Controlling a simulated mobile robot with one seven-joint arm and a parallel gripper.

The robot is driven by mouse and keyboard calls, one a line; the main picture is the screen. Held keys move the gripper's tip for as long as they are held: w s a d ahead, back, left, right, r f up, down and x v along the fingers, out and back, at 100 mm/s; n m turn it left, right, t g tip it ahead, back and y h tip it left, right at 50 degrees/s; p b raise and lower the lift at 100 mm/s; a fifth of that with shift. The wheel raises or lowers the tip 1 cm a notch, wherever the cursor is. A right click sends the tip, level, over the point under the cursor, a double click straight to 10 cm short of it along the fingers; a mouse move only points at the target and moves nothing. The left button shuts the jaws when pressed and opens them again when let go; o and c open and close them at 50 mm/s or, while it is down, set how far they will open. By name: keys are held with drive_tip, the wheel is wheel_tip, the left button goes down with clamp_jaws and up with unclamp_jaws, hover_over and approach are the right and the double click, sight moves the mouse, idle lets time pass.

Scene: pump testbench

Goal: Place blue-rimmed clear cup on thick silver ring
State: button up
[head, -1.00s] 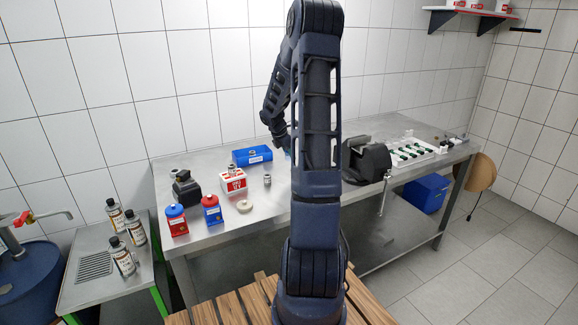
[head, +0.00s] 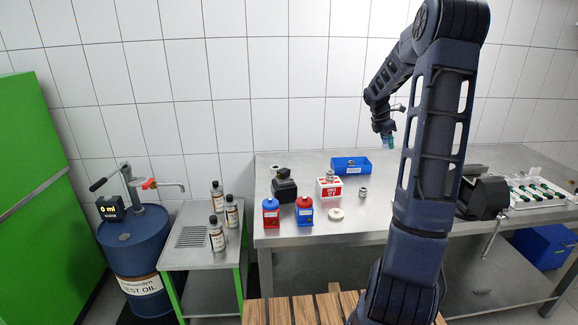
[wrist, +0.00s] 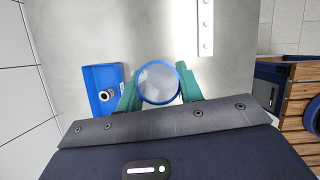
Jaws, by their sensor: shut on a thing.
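The blue-rimmed clear cup (wrist: 159,84) is between the two green fingers of my gripper (wrist: 159,92) in the wrist view. My gripper is shut on it, and the blue rim faces the camera. In the head view my gripper (head: 388,141) is above the back of the steel bench, right of the blue box. A small silver part (head: 363,192) stands on the bench in front of the blue box, and another (head: 329,174) sits on the red-and-white box. A silver ring-like part (wrist: 105,95) shows against blue in the wrist view. I cannot tell which is the thick silver ring.
The steel bench (head: 300,165) holds the blue box (head: 350,165), red-and-white box (head: 329,188), a black device (head: 284,187), two red-blue bottles (head: 304,211), a pale ring (head: 336,214) and a vise (head: 483,197). A side table with bottles (head: 216,231) stands left.

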drive_tip(key=w+a+n+t, duration=0.1)
drive_tip(key=w+a+n, duration=0.2)
drive_tip(key=w+a, duration=0.55)
drive_tip(key=r+n+t+y, duration=0.2)
drive_tip(key=n, duration=0.6)
hover_over(277, 166)
drive_tip(key=s+a, duration=0.1)
wheel_tip(277, 166, down, 19)
drive_tip(key=shift+s+f, duration=0.15)
drive_tip(key=shift+f, duration=0.15)
drive_tip(key=o, duration=0.7)
drive_tip(key=shift+o, duration=1.4)
